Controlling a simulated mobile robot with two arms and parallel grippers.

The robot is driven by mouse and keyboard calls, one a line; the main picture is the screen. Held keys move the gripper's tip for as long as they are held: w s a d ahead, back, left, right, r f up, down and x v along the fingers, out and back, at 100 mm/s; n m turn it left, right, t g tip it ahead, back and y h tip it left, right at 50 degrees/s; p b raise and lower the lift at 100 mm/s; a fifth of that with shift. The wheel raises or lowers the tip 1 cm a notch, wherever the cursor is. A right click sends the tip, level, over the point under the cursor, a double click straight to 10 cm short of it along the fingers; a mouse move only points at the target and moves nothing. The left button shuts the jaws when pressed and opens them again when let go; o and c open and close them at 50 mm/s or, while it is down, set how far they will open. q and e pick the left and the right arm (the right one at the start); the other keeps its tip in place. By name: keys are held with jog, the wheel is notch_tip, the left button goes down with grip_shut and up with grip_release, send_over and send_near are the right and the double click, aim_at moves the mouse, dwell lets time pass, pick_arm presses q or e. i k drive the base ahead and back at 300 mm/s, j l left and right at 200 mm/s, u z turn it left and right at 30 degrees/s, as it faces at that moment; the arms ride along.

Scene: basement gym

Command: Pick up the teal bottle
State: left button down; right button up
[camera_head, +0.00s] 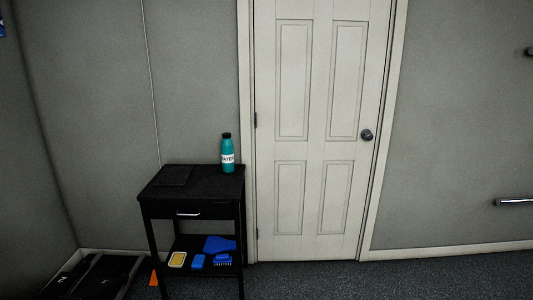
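The teal bottle (228,157) has a black cap and a white label with dark lettering. It stands upright on top of the small black table (207,185), near the table's back right corner. A dark flat item (174,176) lies on the left part of the same top. Neither of my grippers shows in the head view.
The table has a drawer with a silver handle (188,213) and a lower shelf holding blue items (219,244) and a yellow one (177,260). A closed white door (315,130) stands right of it. Dark flat objects (95,277) lie at lower left. Carpet at right is clear.

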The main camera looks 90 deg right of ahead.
aim_at(227, 145)
jog(key=z, duration=2.35)
jog(key=i+l+u, duration=0.15)
jog(key=i+u, duration=0.2)
jog(key=i+l+u, duration=0.15)
jog(key=u, duration=0.25)
jog(key=i+l, duration=0.05)
